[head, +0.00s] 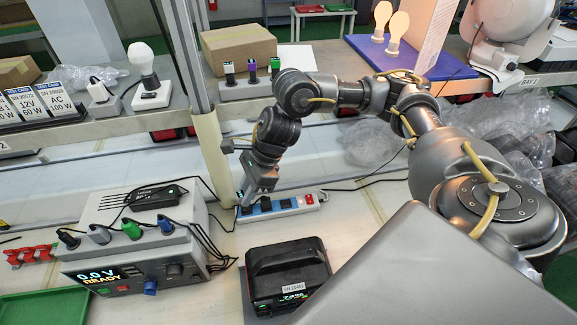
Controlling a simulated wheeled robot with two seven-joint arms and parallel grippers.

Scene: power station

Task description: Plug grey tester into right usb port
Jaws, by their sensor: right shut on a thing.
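My right gripper (247,198) points down at the left end of a power strip (309,199) on the bench. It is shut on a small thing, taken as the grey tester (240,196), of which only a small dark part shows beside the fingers. The power strip has a blue face with black sockets and a red switch at its right end. The gripper covers the strip's left part, so the right USB port cannot be made out. I cannot tell whether the tester touches the strip. My left gripper is not in view.
A power supply (150,262) with coloured plugs and cables stands left of the strip. A black battery unit (287,270) stands in front.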

